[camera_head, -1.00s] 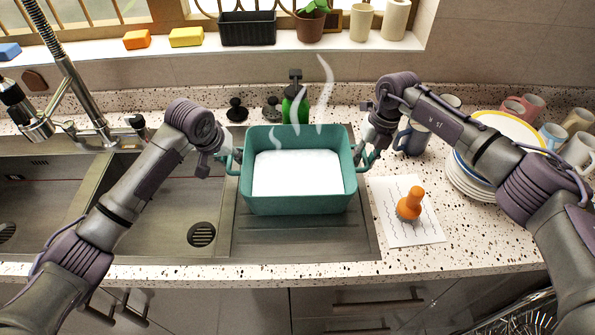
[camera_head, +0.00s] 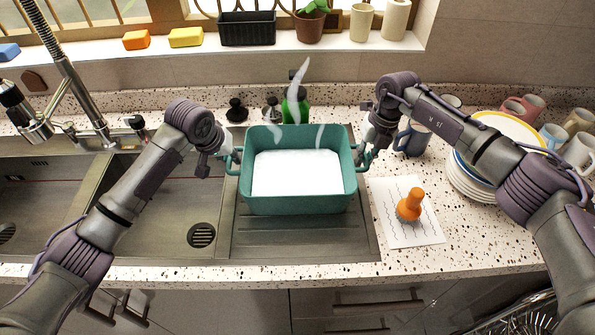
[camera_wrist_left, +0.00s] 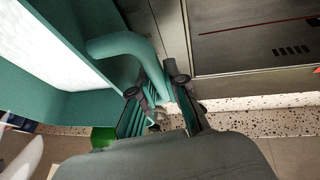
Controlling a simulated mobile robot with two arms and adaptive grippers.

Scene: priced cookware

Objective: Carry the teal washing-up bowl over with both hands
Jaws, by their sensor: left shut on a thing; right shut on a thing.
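The teal washing-up bowl (camera_head: 298,201) is at the centre of the head view, over the ribbed drainer to the right of the sink basins. White suds or water (camera_head: 297,173) fill it and steam wisps rise above. My left gripper (camera_head: 233,160) is shut on the bowl's left handle. The left wrist view shows that teal handle (camera_wrist_left: 128,45) running down between the two fingers (camera_wrist_left: 160,100). My right gripper (camera_head: 364,155) is shut on the right handle. The bowl looks level. Whether its base touches the drainer is hard to tell.
Sink basins (camera_head: 175,200) lie to the left, with a tap (camera_head: 100,125) behind. A green bottle (camera_head: 294,108) stands behind the bowl. Stacked plates (camera_head: 470,180) and several mugs (camera_head: 577,150) are further right.

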